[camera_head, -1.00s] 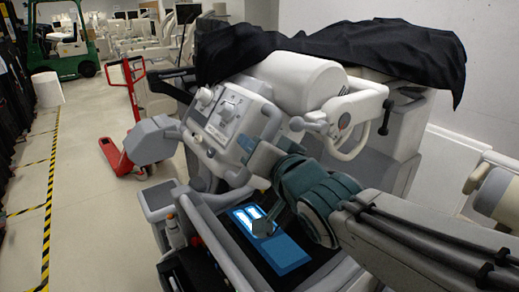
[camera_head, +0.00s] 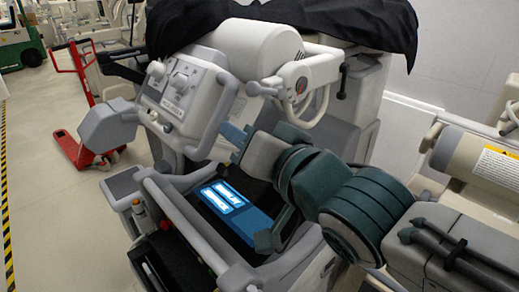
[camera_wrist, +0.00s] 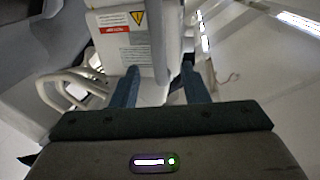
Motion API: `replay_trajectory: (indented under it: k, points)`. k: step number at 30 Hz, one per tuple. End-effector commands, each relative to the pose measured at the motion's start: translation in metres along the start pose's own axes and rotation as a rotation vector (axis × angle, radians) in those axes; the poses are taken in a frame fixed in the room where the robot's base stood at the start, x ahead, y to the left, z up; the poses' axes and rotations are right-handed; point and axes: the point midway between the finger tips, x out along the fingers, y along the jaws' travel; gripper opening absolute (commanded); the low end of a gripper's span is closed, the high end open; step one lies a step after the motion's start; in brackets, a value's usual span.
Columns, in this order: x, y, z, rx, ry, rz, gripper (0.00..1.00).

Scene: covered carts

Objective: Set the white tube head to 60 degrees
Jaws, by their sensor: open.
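The white tube head (camera_head: 255,50) is a thick cylinder at the upper middle of the head view, on a cart. Its front has a control panel (camera_head: 180,90) with knobs, framed by a grey handle (camera_head: 219,117). My gripper (camera_head: 231,135) is just right of and below this handle; whether it touches is unclear. In the wrist view my gripper (camera_wrist: 160,72) shows two blue fingers spread apart. A white part with a warning label (camera_wrist: 112,20) lies beyond and between them; I cannot tell whether it is the tube head. Nothing is visibly held.
A black cover (camera_head: 345,22) drapes the cart's top. A white steering-like ring (camera_head: 305,88) is right of the tube head. A lit blue screen (camera_head: 222,198) lies below. A red pallet jack (camera_head: 80,120) stands left, and another machine (camera_head: 480,165) right.

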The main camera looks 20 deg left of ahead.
Motion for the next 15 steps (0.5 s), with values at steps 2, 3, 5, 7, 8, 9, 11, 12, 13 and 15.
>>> replay_trajectory:
  k: [2,3,5,7,8,9,11,12,13,15]
  points:
    - [-0.012,0.000,0.001,0.002,0.001,-0.004,0.41]
    - [-0.016,0.000,0.001,0.001,0.001,-0.003,0.41]
    - [-0.022,0.000,0.001,0.000,0.002,-0.003,0.41]
    - [-0.028,0.000,0.001,0.000,0.001,-0.003,0.41]
    - [-0.030,0.000,0.001,0.000,0.000,-0.003,0.41]
    - [-0.032,0.000,0.001,0.000,0.000,-0.003,0.41]
    - [-0.034,0.000,0.001,0.000,0.000,-0.002,0.41]
    - [-0.036,0.000,0.001,0.000,-0.001,-0.001,0.41]
    - [-0.036,0.000,0.001,0.000,-0.001,-0.001,0.41]
    - [-0.037,0.000,0.000,0.000,-0.001,-0.001,0.41]
